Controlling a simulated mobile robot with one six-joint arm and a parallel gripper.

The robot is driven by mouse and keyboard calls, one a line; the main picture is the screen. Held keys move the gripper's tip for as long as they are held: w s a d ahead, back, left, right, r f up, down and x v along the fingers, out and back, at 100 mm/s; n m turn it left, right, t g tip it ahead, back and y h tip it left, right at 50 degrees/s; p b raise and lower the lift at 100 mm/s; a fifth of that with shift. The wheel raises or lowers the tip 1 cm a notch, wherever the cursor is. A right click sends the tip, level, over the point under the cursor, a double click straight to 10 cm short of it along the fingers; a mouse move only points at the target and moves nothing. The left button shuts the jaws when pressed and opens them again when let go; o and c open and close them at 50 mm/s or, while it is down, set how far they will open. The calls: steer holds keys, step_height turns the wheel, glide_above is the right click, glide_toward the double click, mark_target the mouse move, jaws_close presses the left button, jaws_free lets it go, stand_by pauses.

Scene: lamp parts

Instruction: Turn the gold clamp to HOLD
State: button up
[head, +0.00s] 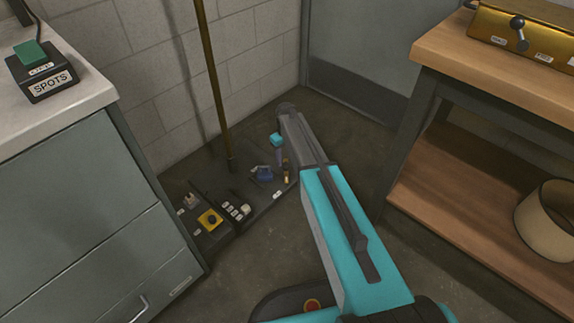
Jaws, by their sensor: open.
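A gold box (525,36), which looks like the gold clamp, sits on the wooden bench top at the upper right. A black lever (518,28) with a round knob is on its front. Small white labels flank the lever, too small to read. My arm reaches away over the floor. My gripper (281,158) is at its far end, small and dim, partly hidden by the arm; it is open. It is far left of the gold box and apart from it.
The bench (455,66) has a lower shelf with a cream drum (548,222). A dark floor plate (262,207) carries a yellow knob unit (210,219), white switches and small parts; a brass pole (212,80) rises there. A grey cabinet (75,210) holds a SPOTS switch (42,72).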

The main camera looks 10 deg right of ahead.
mark_target(287, 164)
steer(key=shift+f+b, duration=0.55)
steer(key=shift+f, duration=1.35)
jaws_close()
steer(key=shift+d, duration=0.3)
steer(key=shift+a, duration=0.1)
